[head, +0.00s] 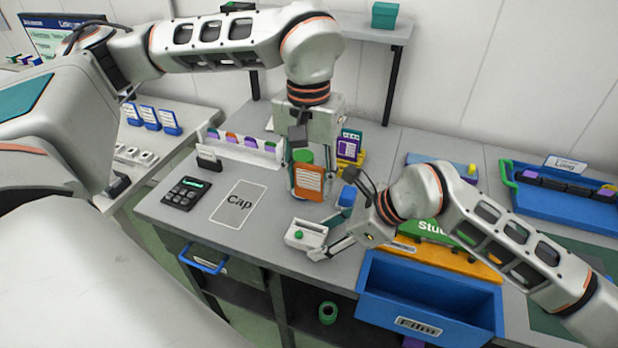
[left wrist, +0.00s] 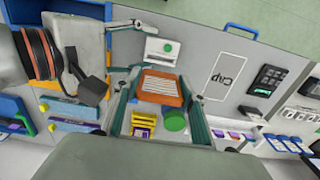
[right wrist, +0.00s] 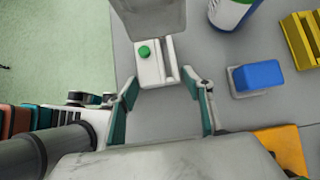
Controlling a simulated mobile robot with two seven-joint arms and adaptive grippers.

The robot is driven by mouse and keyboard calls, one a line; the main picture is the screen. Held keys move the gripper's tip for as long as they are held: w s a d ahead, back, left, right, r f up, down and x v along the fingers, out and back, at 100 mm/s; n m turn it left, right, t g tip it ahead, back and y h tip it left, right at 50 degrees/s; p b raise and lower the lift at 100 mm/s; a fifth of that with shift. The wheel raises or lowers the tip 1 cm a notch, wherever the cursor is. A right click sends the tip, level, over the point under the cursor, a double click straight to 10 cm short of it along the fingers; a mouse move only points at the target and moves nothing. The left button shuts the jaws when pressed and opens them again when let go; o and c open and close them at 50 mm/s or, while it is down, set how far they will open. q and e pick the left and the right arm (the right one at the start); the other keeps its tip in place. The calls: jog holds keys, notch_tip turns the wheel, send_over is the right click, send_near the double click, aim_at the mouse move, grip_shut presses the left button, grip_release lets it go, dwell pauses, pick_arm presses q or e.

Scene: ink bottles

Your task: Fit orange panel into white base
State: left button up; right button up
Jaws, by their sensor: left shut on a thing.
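The orange panel (head: 309,182) has a white lined face and is upright in my left gripper (head: 308,186). In the left wrist view the panel (left wrist: 160,88) sits between both fingers. The white base (head: 306,234), a small block with a slot and a green button, is on the table just in front of the panel. In the right wrist view, my right gripper (right wrist: 168,100) is open, its fingers near the base (right wrist: 153,66) on either side, with gaps visible. A grey slab at that view's top hides the base's far end; I cannot tell what it is.
A green-capped bottle (head: 303,156) is behind the panel. A blue block (head: 347,196) stands right of it, near a yellow holder (head: 352,158). An open blue drawer (head: 430,297) juts out at front right.

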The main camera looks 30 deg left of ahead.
aim_at(309, 198)
pick_arm(q)
jog(key=shift+f, duration=0.1)
dwell(0.6)
jog(key=shift+f, duration=2.35)
jog(key=shift+f, duration=2.9)
dwell(1.3)
jog(key=o, duration=1.6)
jog(key=shift+c, duration=0.2)
